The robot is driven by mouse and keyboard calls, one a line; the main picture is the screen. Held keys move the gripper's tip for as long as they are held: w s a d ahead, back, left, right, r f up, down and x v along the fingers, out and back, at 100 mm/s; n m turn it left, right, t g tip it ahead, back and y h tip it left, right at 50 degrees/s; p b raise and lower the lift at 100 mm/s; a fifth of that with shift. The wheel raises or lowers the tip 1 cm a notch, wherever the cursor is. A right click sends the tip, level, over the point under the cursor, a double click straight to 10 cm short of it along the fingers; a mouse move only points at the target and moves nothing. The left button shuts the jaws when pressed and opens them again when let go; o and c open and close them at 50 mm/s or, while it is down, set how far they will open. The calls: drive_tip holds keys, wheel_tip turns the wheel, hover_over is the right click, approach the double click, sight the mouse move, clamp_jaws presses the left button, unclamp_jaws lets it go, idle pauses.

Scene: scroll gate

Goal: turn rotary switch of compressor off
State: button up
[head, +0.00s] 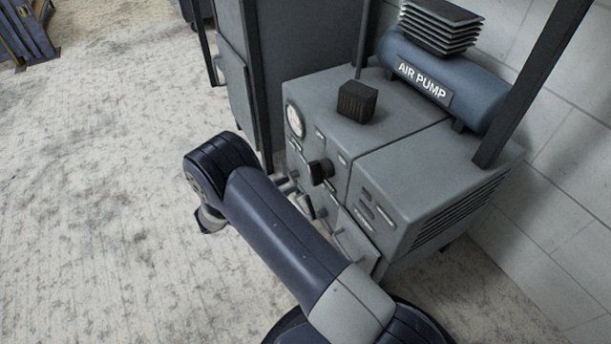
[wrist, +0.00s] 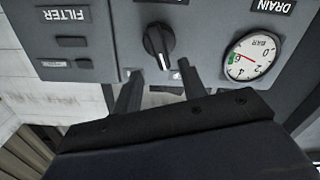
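The compressor is a grey cabinet (head: 320,96) with a blue tank marked AIR PUMP (head: 438,76) on top. Its rotary switch is a black knob (head: 319,171) on the front panel. In the wrist view the knob (wrist: 158,42) carries a pale pointer line and sits just beyond my fingertips, near the middle of the panel. My gripper (wrist: 158,72) is open, its two dark fingers spread below the knob, with nothing visible between them. It appears apart from the knob. In the head view my forearm hides most of my gripper.
A round pressure gauge (wrist: 254,58) and labels reading FILTER (wrist: 62,14) and DRAIN (wrist: 270,6) are on the panel. A dark upright post (head: 535,80) stands at the right. A grey cabinet (head: 300,50) stands behind.

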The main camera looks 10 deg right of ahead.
sight(310, 174)
drive_tip(key=b+x, duration=0.1)
drive_tip(key=x, duration=0.7)
drive_tip(key=shift+f, duration=0.1)
clamp_jaws()
